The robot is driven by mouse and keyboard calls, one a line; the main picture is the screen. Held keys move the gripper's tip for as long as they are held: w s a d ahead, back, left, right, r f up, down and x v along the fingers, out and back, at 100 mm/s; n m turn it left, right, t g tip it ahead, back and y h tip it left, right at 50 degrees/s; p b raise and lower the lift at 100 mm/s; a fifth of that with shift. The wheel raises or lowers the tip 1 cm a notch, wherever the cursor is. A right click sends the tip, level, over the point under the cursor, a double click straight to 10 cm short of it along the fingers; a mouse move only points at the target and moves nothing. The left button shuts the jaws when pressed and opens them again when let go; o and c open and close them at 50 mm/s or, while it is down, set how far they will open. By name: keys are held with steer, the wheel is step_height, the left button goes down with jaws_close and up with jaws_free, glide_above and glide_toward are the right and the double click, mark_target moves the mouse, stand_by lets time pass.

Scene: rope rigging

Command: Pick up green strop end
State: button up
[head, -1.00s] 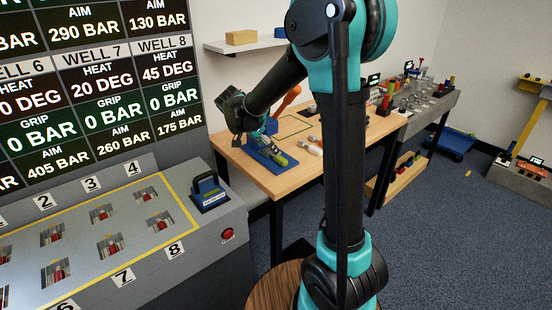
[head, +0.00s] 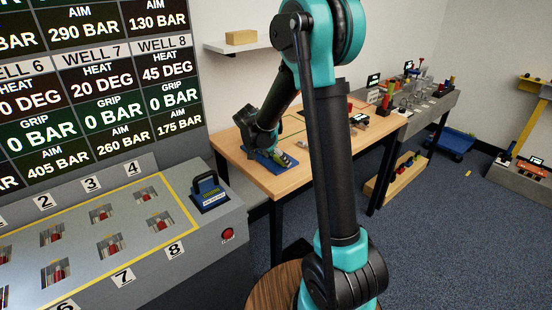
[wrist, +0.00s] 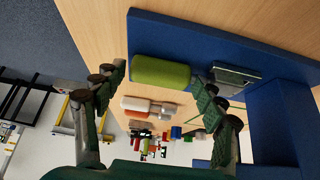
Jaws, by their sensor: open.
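In the head view a bit of green (head: 287,159) shows at the right of the blue board on the wooden table. My gripper (wrist: 158,82) is open, one finger on each side of the green strop end in the wrist picture, with nothing held. Whether the fingers are level with it or short of it I cannot tell. In the head view my gripper (head: 258,142) is low over the board and hides part of it.
A similar white-and-orange piece with a metal end (wrist: 148,107) lies beside it on the wooden table (head: 285,182). A metal plate (wrist: 235,76) and a raised blue block (wrist: 292,105) sit close by my right finger. A grey bench (head: 425,108) stands farther back.

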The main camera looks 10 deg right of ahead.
steer(key=shift+c, duration=0.5)
steer(key=c, duration=1)
